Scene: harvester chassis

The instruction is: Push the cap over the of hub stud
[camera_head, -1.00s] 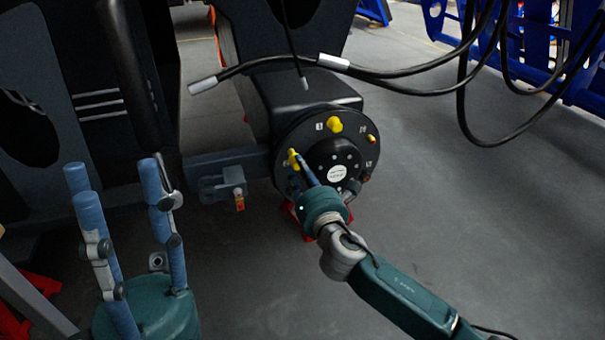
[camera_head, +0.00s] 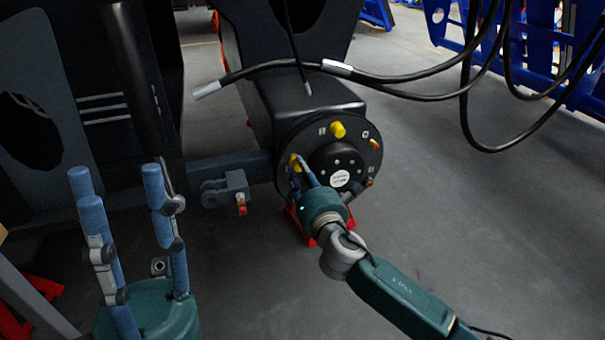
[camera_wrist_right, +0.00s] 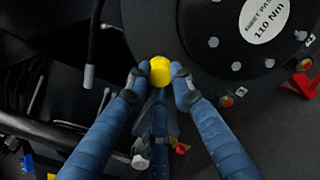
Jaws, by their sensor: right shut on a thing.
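The black round wheel hub (camera_head: 318,128) shows in the middle of the head view, with a raised centre and a white label. A yellow cap (camera_head: 294,160) is at the hub's left side. My right gripper (camera_head: 300,167) is shut on it. In the right wrist view, the yellow cap (camera_wrist_right: 159,70) sits between the two blue fingertips, in front of the hub face (camera_wrist_right: 150,25). The stud behind this cap is hidden, so I cannot tell how far on it is. Another yellow cap (camera_head: 338,129) is at the hub's top. My left gripper (camera_head: 116,174) is open and empty, fingers upward.
Orange-tipped studs (camera_head: 375,144) show on the hub's right side. A grey bracket (camera_head: 223,188) with an orange-red tip is left of the hub. Black hoses (camera_head: 410,72) hang above it. A red stand (camera_head: 298,226) is below. The floor to the right is clear.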

